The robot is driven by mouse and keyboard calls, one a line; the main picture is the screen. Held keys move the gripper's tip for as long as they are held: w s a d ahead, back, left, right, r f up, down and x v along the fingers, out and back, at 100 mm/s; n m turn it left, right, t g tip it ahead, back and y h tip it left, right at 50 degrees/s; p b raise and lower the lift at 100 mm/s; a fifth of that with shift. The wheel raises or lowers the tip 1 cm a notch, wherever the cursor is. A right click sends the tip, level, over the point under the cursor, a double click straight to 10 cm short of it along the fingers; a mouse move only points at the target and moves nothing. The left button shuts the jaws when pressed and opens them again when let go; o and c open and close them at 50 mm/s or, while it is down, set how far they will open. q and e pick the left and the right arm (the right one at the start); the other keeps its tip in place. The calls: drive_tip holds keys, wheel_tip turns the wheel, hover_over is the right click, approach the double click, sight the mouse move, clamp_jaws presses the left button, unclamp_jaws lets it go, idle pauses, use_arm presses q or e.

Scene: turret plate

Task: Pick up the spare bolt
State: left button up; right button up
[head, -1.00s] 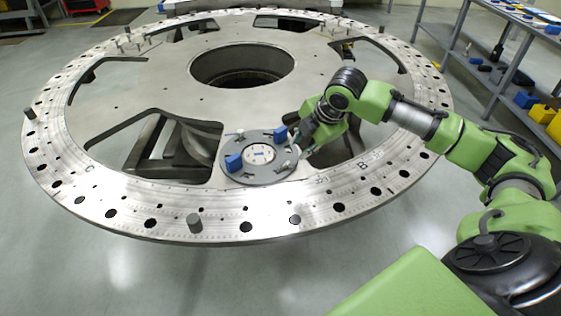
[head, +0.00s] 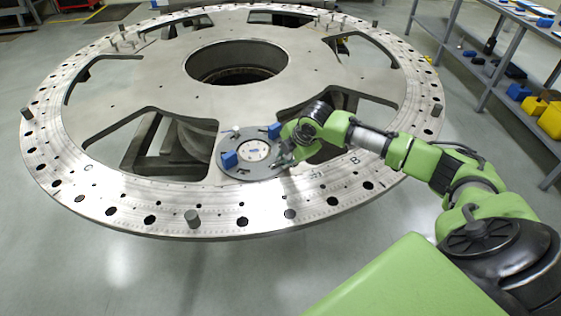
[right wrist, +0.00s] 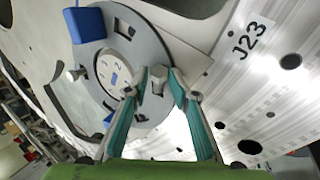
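In the right wrist view a small grey bolt (right wrist: 158,77) stands between the fingertips of my right gripper (right wrist: 157,84). The teal fingers are on both sides of it, apart, and I see no firm contact. A second grey bolt (right wrist: 75,74) stands on the other side of the round grey disc (right wrist: 152,44). I cannot tell from looks alone which is the spare. In the head view my right gripper (head: 283,160) is at the right edge of the disc (head: 250,174), and the bolt there is hidden or too small to make out. My left gripper is not in view.
The disc lies on the large steel ring plate (head: 120,207) and carries blue blocks (head: 229,159). Grey pegs, such as the front one (head: 192,218), stand up from the ring. A shelf (head: 487,100) with blue and yellow parts stands at the right.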

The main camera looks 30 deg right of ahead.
drive_tip(key=shift+f, duration=0.3)
clamp_jaws()
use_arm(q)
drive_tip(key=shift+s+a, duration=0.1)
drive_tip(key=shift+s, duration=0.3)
use_arm(e)
drive_tip(key=shift+a, duration=0.1)
